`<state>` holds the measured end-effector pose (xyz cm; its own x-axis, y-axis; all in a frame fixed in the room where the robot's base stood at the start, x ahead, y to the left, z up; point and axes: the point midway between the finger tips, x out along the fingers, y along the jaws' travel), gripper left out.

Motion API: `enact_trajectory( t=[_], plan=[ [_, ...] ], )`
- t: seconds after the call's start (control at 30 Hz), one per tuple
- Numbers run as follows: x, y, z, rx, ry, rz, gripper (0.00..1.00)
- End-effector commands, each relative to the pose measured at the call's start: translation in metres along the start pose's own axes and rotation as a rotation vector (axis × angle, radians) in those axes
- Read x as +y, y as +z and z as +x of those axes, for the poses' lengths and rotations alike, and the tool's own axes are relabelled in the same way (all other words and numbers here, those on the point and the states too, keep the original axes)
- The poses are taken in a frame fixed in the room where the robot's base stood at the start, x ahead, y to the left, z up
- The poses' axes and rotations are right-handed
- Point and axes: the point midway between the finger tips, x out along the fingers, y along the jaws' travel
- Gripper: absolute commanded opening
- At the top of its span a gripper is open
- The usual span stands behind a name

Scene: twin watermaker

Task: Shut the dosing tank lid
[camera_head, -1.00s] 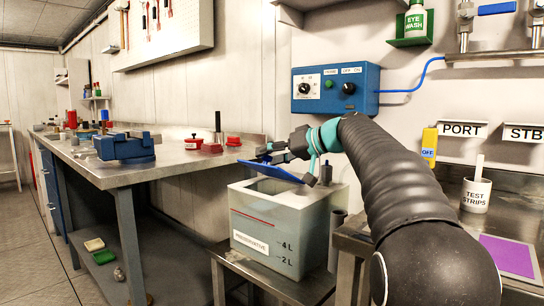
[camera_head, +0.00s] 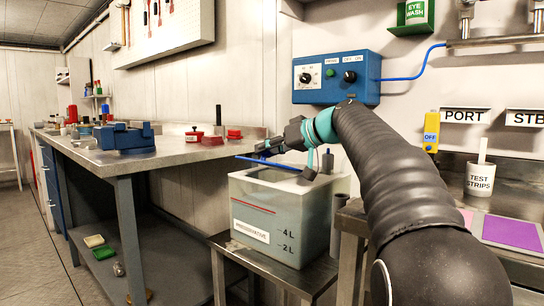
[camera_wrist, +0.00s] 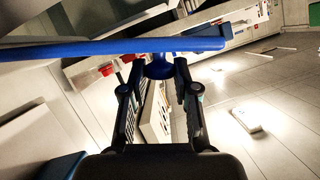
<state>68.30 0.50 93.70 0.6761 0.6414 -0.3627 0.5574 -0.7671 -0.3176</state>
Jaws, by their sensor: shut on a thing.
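The dosing tank (camera_head: 275,222) is a translucent white box with a red line, a label and litre marks, standing on a low metal stand. Its blue lid (camera_head: 268,162) shows nearly edge-on above the tank top, tilted a little, with its left edge still raised off the rim. The dark opening shows below it.
A steel workbench (camera_head: 190,152) with a blue vise (camera_head: 124,138) and red containers stands to the left. A blue control box (camera_head: 336,77) hangs on the wall behind. A test strips cup (camera_head: 479,180) and a purple mat (camera_head: 511,232) are on the right counter.

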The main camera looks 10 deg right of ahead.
Motion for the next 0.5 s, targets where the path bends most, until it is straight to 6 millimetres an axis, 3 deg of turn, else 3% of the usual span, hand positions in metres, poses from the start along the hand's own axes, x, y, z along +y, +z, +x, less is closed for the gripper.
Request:
enact_trajectory(
  t=[0.1,0.5],
  plan=[
    [-0.0014,0.0088,0.0039,0.000,0.019,-0.049,0.00],
    [-0.0028,0.0073,0.0034,0.000,0.030,-0.073,0.00]
  ],
)
